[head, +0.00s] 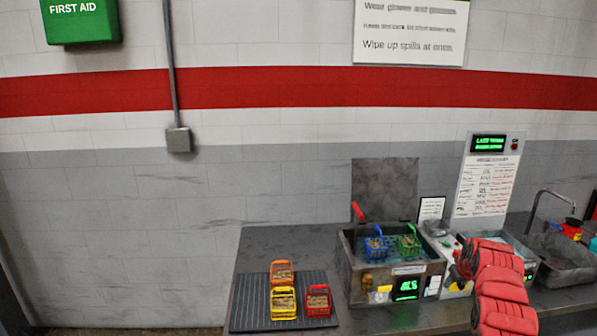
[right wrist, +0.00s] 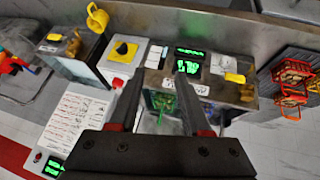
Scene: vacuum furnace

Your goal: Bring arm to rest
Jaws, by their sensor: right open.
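My right arm (head: 498,288) is red and reaches in from the lower right in the head view, over the bench front. My right gripper (right wrist: 158,88) shows in the right wrist view with its two dark fingers apart and nothing held between them. Beyond the fingers is the open bath (right wrist: 150,80), with a green basket (right wrist: 165,104) in it. In the head view the gripper end is to the right of the bath (head: 345,262), apart from the green basket (head: 409,242); its fingertips are hard to make out there. My left gripper is not in view.
A blue basket (head: 376,246) is also in the bath. Orange (head: 282,265), yellow (head: 283,303) and red (head: 318,300) baskets stand on a ribbed mat (head: 247,300) at the left. A sign panel (head: 487,185) and a sink (head: 560,260) are at the right.

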